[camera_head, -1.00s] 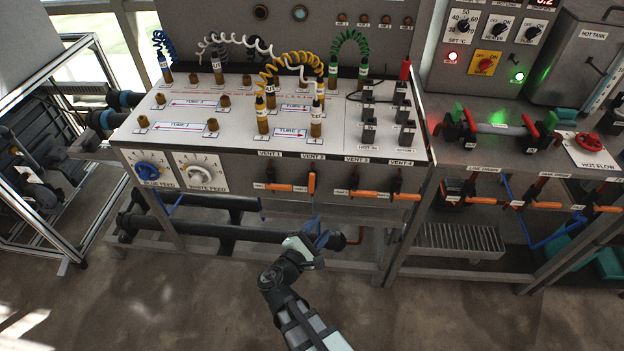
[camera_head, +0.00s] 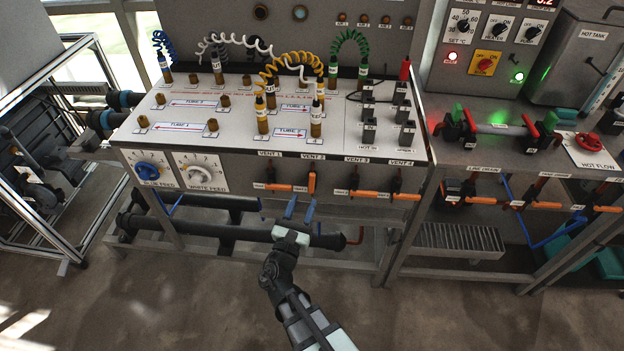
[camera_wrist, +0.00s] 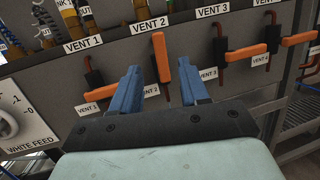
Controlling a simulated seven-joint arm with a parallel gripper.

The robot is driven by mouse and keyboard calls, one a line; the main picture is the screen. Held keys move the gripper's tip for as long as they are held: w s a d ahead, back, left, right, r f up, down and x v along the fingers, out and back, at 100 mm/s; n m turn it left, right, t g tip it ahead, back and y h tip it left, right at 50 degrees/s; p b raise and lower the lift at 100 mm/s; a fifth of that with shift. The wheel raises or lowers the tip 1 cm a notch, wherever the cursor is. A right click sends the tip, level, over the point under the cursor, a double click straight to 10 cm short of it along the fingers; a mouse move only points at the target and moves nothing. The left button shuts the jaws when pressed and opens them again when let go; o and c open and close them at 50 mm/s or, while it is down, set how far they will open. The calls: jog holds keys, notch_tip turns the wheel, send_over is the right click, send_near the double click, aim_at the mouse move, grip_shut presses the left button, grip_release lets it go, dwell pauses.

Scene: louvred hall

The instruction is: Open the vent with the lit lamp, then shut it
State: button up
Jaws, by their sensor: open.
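The orange handle of vent 2 (camera_head: 311,184) stands upright on the bench front, and it also shows in the wrist view (camera_wrist: 160,57). The orange handles of vent 1 (camera_head: 279,187), vent 3 (camera_head: 367,194) and vent 4 (camera_head: 407,196) lie crosswise. My gripper (camera_head: 300,208) is open and empty, just below and in front of vent 2. In the wrist view its blue fingers (camera_wrist: 160,76) point at the panel on either side of the vent 2 handle's line. Small amber lamps (camera_head: 364,18) sit on the back panel; I cannot tell which is lit.
Blue and white feed knobs (camera_head: 207,173) are left of the vents. A dark pipe (camera_head: 225,230) runs below the bench, behind my gripper. Yellow, white and green coiled hoses stand on top. More orange-handled valves (camera_head: 538,202) are on the right bench. The floor in front is clear.

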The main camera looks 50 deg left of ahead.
aim_at(311, 182)
jog(key=shift+x, duration=3.35)
jog(key=shift+w, duration=0.1)
jog(key=shift+x, duration=0.85)
grip_shut()
